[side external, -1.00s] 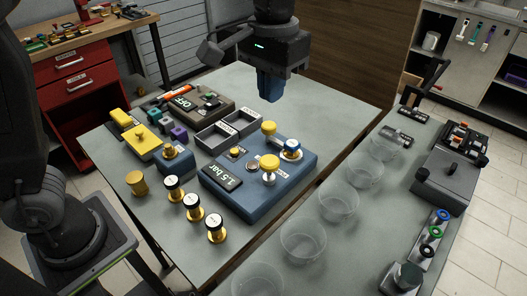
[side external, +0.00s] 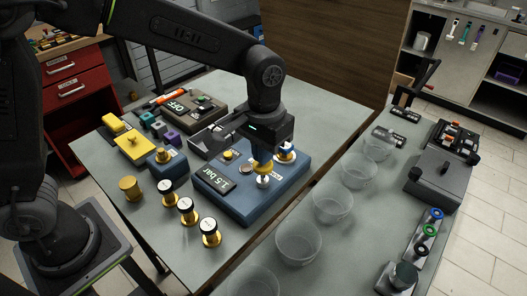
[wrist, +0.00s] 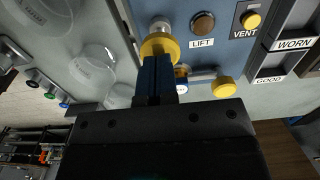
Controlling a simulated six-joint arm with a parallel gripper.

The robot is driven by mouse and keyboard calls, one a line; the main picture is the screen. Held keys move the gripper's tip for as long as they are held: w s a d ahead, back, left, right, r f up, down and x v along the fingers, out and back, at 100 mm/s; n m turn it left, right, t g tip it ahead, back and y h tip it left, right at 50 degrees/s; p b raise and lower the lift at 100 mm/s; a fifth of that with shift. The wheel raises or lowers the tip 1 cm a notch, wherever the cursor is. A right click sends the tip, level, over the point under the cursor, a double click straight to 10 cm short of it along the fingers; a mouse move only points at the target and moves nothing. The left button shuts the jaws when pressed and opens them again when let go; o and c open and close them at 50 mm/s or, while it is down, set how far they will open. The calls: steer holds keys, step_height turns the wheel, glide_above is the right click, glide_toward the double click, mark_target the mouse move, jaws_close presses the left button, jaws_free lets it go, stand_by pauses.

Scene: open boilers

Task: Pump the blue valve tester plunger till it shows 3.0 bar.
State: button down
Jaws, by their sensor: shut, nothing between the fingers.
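The blue valve tester (side external: 240,209) sits on the table, and its display (side external: 219,178) reads 1.5 bar. My gripper (side external: 263,160) is shut and empty, its blue fingers at the top of the near yellow plunger knob (side external: 263,170). In the wrist view the fingertips (wrist: 157,58) overlap the edge of this yellow knob (wrist: 159,44); I cannot tell how far it is pressed. A blue-and-white fitting (side external: 288,150) stands beside it. A second yellow knob (wrist: 223,87) shows in the wrist view and is hidden by my gripper in the side view.
A brown LIFT button (wrist: 203,23) and a yellow VENT knob (wrist: 251,20) are on the tester. WORN and GOOD trays (wrist: 293,45) adjoin it. Clear bowls (side external: 298,243) line the right bench.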

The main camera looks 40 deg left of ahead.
steer(key=shift+f, duration=0.25)
steer(key=shift+f, duration=1.45)
steer(key=shift+s, duration=0.1)
step_height(320, 180, up, 14)
steer(key=shift+r, duration=0.25)
stand_by(1.0)
step_height(320, 180, up, 2)
steer(key=shift+d+r, duration=0.1)
steer(key=shift+r, duration=0.15)
